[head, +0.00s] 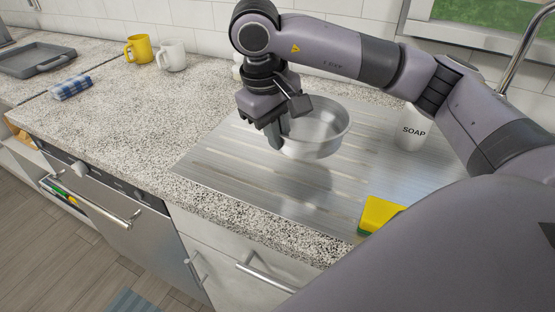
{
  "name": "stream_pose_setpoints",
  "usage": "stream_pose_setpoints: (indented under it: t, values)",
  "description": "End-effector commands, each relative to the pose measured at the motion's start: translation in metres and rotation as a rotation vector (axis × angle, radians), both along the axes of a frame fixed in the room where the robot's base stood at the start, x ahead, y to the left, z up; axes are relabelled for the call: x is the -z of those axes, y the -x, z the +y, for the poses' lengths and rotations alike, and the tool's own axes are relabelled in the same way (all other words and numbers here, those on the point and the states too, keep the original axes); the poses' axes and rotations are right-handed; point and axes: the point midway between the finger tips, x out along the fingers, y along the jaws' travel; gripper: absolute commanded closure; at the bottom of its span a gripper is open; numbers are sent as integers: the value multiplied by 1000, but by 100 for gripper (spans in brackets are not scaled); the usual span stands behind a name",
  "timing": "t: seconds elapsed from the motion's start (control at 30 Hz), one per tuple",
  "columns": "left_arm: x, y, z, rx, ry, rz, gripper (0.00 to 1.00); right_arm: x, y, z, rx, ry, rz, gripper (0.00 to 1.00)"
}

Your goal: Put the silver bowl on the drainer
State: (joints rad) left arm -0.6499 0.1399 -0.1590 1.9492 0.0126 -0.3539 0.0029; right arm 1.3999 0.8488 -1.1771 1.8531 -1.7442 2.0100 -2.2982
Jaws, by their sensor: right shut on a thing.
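The silver bowl (317,146) is a round metal bowl in the middle of the head view, upright or nearly so. My right gripper (279,133) points down and is shut on the left side of its rim. The drainer (225,167) is a ribbed metal board set in the countertop. The bowl is over the drainer, and a dark shadow or reflection shows on the ribs below it. I cannot tell for sure how much gap is under the bowl. My left gripper is not in view.
A white soap container (411,130) stands to the right of the bowl. A yellow sponge (379,214) lies at the drainer's front right. A yellow mug (138,48), a white mug (172,55), a checked cloth (70,87) and a grey tray (40,58) are at the left. Speckled countertop (120,120) is clear.

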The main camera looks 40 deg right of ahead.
Motion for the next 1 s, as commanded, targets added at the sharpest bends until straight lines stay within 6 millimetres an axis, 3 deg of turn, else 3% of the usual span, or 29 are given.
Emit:
stream_pose_setpoints:
  t: [0.37,0.6,0.97,1.0]
  values:
    - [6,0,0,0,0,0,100,26,0,0,-1,-1,0,100]
    - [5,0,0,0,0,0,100,54,0,0,-1,1,-1,100]
    - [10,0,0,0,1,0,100,59,0,0,0,0,-2,100]
    - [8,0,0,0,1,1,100,57,0,0,-1,0,-2,79]
